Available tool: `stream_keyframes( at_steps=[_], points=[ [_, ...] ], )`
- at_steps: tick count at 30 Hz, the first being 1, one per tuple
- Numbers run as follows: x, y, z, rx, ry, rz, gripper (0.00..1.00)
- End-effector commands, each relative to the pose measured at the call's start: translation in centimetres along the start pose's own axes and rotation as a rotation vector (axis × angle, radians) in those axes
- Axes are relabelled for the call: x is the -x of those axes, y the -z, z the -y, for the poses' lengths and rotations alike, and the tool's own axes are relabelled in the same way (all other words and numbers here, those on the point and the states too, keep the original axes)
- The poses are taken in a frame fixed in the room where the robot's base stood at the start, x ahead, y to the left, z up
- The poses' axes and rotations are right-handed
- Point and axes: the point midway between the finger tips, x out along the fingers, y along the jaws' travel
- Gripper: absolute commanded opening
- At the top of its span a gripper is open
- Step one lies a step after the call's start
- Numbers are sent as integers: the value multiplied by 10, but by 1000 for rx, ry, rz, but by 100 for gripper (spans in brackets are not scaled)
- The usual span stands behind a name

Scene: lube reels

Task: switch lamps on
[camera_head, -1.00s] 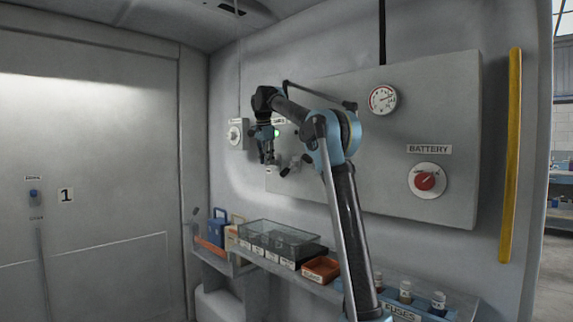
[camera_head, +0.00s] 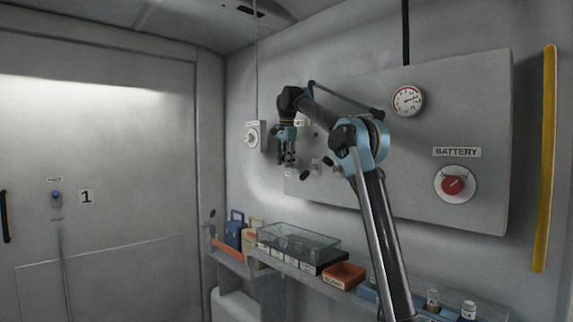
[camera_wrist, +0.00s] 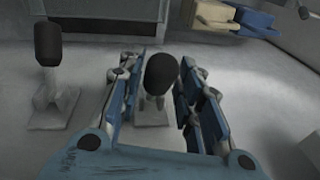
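In the wrist view, a lever with a black knob (camera_wrist: 161,74) and pale base stands between my gripper's (camera_wrist: 160,88) two blue finger pads. The fingers are apart, with a gap visible on both sides of the lever. A second black-knobbed lever (camera_wrist: 47,45) stands to the left, outside the fingers. In the head view, my gripper (camera_head: 287,164) points down close to the grey wall panel (camera_head: 460,95), left of a black-tipped lever (camera_head: 328,161). A label (camera_head: 299,123) behind the gripper is partly hidden and unreadable. I see no lit lamp.
A rotary switch box (camera_head: 254,136) is on the wall left of the gripper. A gauge (camera_head: 407,100) and a red BATTERY knob (camera_head: 453,184) are on the panel. A shelf below carries a clear-lidded case (camera_head: 300,236), an orange tray (camera_head: 344,275) and bottles (camera_head: 432,299).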

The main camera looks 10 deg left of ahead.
Motion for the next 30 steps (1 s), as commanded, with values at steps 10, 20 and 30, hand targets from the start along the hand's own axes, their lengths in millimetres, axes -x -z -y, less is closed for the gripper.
stream_keyframes(
  at_steps=[10, 20, 30],
  points=[
    [0, -1, -1, 0, -3, 1, 43],
    [28, 0, 0, 0, -4, 2, 43],
    [64, 1, 1, 0, -3, 2, 43]
  ],
)
